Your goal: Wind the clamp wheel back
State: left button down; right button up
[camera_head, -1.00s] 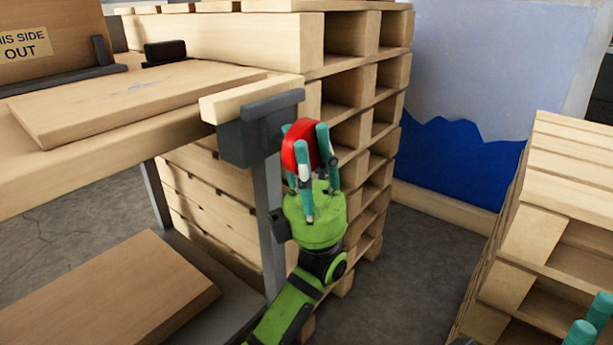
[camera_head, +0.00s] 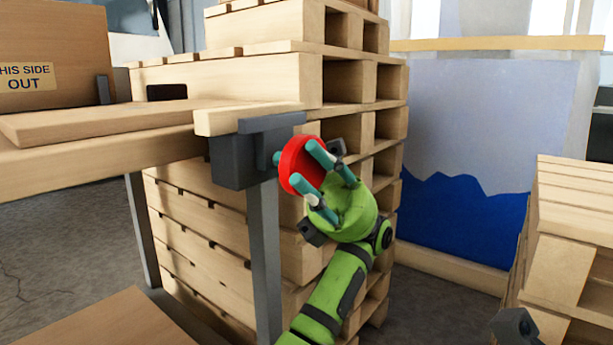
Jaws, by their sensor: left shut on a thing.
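The red clamp wheel (camera_head: 296,160) sits on the right side of the dark grey clamp (camera_head: 238,158) at the corner of the wooden bench (camera_head: 90,164). My left gripper (camera_head: 309,166), green with teal fingertips, comes from the lower right and is shut on the wheel's rim. Its fingers cover part of the wheel. A light wooden block (camera_head: 226,121) lies at the bench end beside the clamp's upper plate. Only a dark part of what may be my right arm shows at the lower right; its fingertips are not in view.
A tall stack of pallets (camera_head: 345,120) stands close behind the clamp and my left arm. More pallets (camera_head: 575,205) stand at the right. A board with the words "THIS SIDE OUT" (camera_head: 50,60) stands on the bench. A blue and grey panel (camera_head: 465,150) is at the back.

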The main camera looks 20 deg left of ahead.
dwell(0.5)
pick_arm(q)
jog(key=c, duration=0.9)
grip_release()
jog(key=shift+c, duration=0.2)
